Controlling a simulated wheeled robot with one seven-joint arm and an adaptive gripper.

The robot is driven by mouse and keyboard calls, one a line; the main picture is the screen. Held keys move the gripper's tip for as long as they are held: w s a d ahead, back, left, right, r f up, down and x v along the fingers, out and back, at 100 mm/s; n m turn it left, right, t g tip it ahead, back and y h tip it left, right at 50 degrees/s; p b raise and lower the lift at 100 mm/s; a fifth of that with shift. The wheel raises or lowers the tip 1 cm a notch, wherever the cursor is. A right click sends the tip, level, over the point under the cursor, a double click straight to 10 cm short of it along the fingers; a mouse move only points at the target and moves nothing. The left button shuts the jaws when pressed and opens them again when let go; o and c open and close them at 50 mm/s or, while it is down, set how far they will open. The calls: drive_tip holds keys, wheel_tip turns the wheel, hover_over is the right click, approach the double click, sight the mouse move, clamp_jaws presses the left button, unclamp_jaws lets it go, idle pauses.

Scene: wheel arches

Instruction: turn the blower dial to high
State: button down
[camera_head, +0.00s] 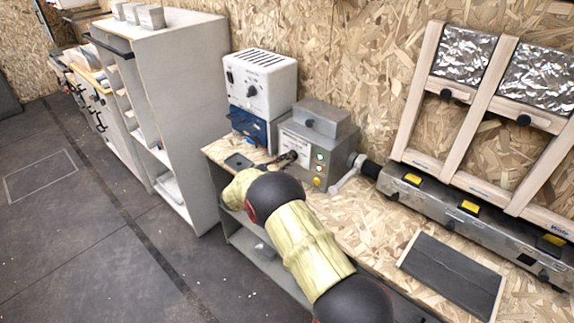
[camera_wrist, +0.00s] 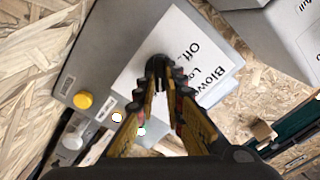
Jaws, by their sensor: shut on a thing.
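The blower control box (camera_head: 335,138) is a grey metal box on the chipboard bench. Its white label (camera_wrist: 178,50) reads "Blower", "Off" and a partly covered "Lo…" in the wrist view. The dark blower dial (camera_wrist: 158,62) is mostly hidden between my fingertips, so I cannot tell where it points. My gripper (camera_wrist: 160,80) is shut on the dial, its fingers facing the label. In the head view my gripper (camera_head: 288,158) reaches the box's front face, partly hidden by my arm. The word for high is not visible.
A white unit on a blue box (camera_head: 252,128) stands left. A dark slab (camera_head: 450,272) lies on the bench at right.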

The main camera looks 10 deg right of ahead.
drive_tip(key=shift+f+m+b, duration=0.2)
drive_tip(key=shift+m+b, duration=1.05)
drive_tip(key=shift+m, duration=0.75)
drive_tip(key=c, duration=1.9)
unclamp_jaws()
drive_tip(key=shift+r, duration=0.1)
drive_tip(key=shift+s, duration=0.1)
drive_tip(key=v, duration=1.2)
